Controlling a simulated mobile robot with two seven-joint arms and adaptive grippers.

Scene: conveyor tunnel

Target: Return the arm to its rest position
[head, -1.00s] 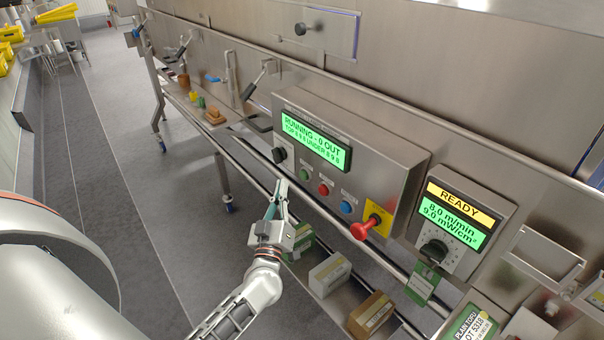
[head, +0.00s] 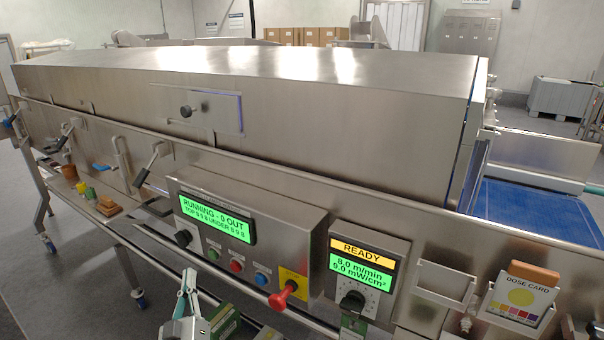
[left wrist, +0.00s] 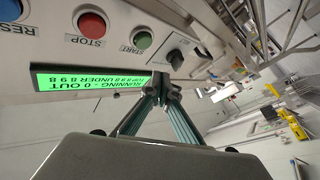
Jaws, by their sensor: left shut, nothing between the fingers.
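My left gripper (head: 190,285) shows at the bottom of the head view, in front of and below the control box (head: 318,225). Its fingers are shut with nothing between them. In the left wrist view the closed fingertips (left wrist: 165,80) show in front of the box's green screen (left wrist: 110,84) and near the black knob (left wrist: 176,58). I cannot tell from these views whether they touch the box. The screen (head: 215,218) reads "RUNNING - 0 OUT". My right gripper is not in view.
A red knob (head: 285,294) on a yellow plate sticks out from the box. A second panel (head: 362,270) reads "READY". A dose card (head: 520,300) hangs at the right. A blue conveyor belt (head: 535,212) leaves the steel tunnel (head: 330,85). Grey floor (head: 60,295) is open at the left.

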